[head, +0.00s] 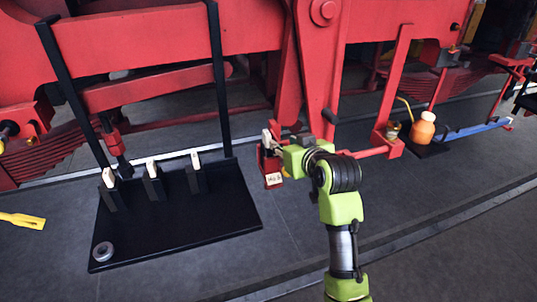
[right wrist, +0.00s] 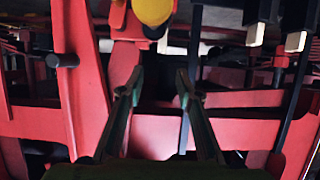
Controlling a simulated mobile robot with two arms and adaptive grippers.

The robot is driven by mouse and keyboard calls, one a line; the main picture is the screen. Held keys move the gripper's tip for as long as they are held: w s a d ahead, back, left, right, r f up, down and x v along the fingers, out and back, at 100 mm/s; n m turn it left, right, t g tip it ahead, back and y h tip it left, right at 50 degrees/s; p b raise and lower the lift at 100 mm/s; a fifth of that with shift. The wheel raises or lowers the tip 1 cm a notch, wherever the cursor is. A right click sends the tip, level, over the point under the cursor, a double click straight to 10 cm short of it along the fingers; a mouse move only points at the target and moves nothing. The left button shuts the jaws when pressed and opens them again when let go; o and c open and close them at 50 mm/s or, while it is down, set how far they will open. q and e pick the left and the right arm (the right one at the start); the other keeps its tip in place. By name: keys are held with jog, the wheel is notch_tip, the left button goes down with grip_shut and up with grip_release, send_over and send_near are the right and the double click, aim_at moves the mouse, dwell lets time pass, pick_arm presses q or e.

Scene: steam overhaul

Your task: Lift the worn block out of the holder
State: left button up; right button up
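My right gripper (head: 271,143) reaches left at the end of its green arm, just above a small red holder (head: 268,162) with a pale label on its front. A small pale piece (head: 266,137) shows at the fingertips; I cannot tell whether it is the worn block or whether it is touched. In the right wrist view, the two fingers of the right gripper (right wrist: 157,92) stand apart, with no block clearly held between them. The holder's inside is hidden by the gripper in the head view. My left gripper is not in view.
A black stand (head: 225,215) carries several white-topped dark pieces (head: 153,180) and a grey ring (head: 103,251). The red engine frame (head: 260,30) rises behind. An orange bottle (head: 423,127) stands right. A yellow tool (head: 22,220) lies left. The front floor is mostly clear.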

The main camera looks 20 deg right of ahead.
jog(key=p, duration=0.1)
send_near(267, 133)
jog(key=x, duration=0.3)
jog(key=shift+s+d+f, duration=0.1)
jog(key=shift+d+f, duration=0.1)
jog(key=shift+w+a+p, duration=0.1)
jog(key=shift+w+p, duration=0.35)
jog(key=shift+p, duration=0.05)
jog(key=p+x, duration=0.1)
jog(key=x, duration=0.2)
jog(key=shift+a, duration=0.1)
jog(key=shift+w+f, duration=0.3)
jog(key=shift+w, duration=0.35)
grip_shut()
jog(key=shift+r, duration=0.1)
